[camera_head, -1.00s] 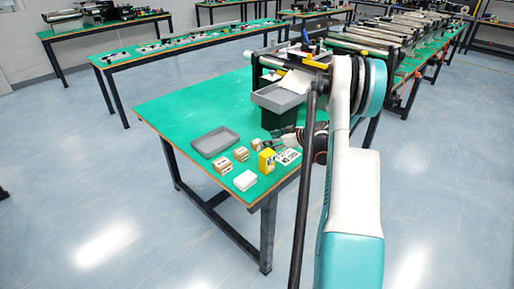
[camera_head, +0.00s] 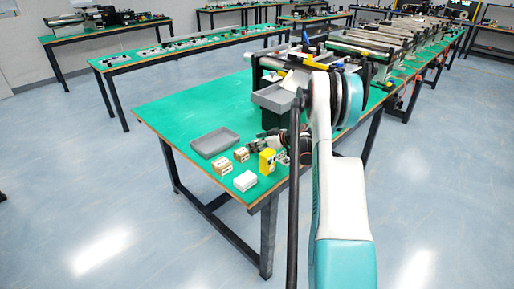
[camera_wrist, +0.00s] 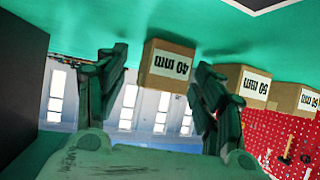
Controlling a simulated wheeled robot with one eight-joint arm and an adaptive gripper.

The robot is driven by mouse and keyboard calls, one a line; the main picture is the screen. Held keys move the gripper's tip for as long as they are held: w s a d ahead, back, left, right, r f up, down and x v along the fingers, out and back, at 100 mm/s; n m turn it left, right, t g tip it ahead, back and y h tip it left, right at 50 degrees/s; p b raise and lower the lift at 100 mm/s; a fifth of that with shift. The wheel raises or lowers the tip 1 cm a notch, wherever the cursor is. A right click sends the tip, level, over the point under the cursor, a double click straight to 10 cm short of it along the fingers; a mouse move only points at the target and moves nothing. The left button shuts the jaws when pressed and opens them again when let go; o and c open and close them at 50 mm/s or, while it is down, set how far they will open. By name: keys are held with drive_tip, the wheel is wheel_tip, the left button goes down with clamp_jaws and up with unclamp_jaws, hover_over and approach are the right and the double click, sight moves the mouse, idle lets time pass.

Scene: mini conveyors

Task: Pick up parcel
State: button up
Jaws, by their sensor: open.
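A small brown parcel labelled "40 mm" (camera_wrist: 168,66) sits between the two open fingers of my gripper (camera_wrist: 160,64) in the wrist view, which looks upside down. Gaps show on both sides of it. In the head view my gripper (camera_head: 256,146) is low over the green table, and its fingers and the small parcel are hard to tell apart there. A brown "50 mm" parcel (camera_wrist: 243,84) and a third brown parcel (camera_wrist: 302,102) stand to the right in the wrist view. In the head view these two brown parcels (camera_head: 241,155) (camera_head: 225,166) stand left of my gripper.
A yellow box (camera_head: 267,161) stands close in front of my gripper, and a white box (camera_head: 245,181) lies near the table's front edge. A shallow grey tray (camera_head: 215,142) lies further left. A conveyor with a grey bin (camera_head: 275,98) stands behind. The table's back left is clear.

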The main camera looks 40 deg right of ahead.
drive_tip(key=c, duration=1.3)
drive_tip(key=shift+r, duration=0.15)
wheel_tip(320, 180, up, 20)
drive_tip(key=p, duration=0.6)
